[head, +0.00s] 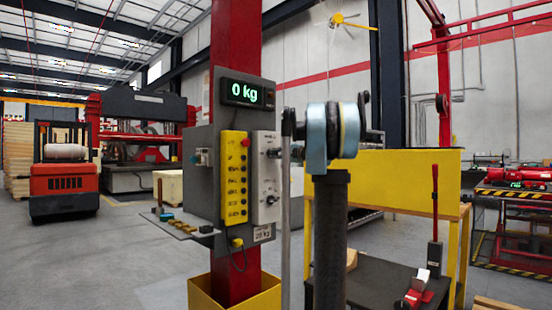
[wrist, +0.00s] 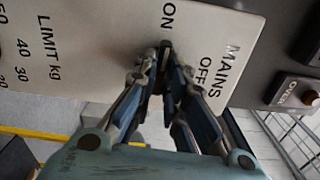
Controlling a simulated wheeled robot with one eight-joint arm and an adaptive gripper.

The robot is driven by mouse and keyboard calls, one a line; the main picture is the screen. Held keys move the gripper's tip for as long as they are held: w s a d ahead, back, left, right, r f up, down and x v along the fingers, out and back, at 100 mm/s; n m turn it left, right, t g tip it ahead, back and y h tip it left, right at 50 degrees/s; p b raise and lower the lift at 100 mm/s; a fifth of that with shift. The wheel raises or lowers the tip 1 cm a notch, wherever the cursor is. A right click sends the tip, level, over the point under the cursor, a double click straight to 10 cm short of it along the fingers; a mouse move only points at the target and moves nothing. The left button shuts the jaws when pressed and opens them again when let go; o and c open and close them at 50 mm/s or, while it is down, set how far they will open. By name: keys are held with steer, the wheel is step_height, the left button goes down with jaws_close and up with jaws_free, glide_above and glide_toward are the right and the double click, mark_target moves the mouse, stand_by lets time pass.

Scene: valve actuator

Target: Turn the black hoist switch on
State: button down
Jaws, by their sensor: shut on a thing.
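The white switch panel (head: 264,180) is on the side of the grey control box, right of a yellow button strip. It also fills the top of the wrist view (wrist: 90,45). My gripper (wrist: 165,62) is shut on a small black switch (wrist: 167,80) on this panel, beside the printed words ON, OFF and MAINS. The fingers cover most of the switch, and I cannot tell which way it points. In the head view my gripper (head: 294,152) is beside the panel's upper part, mostly hidden behind my wrist. A lower dial (head: 270,199) is below it.
A lit display (head: 246,93) reads 0 kg above the panel. The box hangs on a red column (head: 236,45) with a yellow base guard. A small shelf (head: 180,224) juts out left. A yellow bench (head: 405,178) stands behind my arm at right. Open floor lies left.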

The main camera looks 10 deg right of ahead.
steer(key=c, duration=1.6)
jaws_free()
steer(key=shift+a+f, duration=0.15)
steer(key=shift+f, duration=0.05)
steer(key=shift+c, duration=0.2)
steer(key=shift+r, duration=0.1)
steer(key=v, duration=1.2)
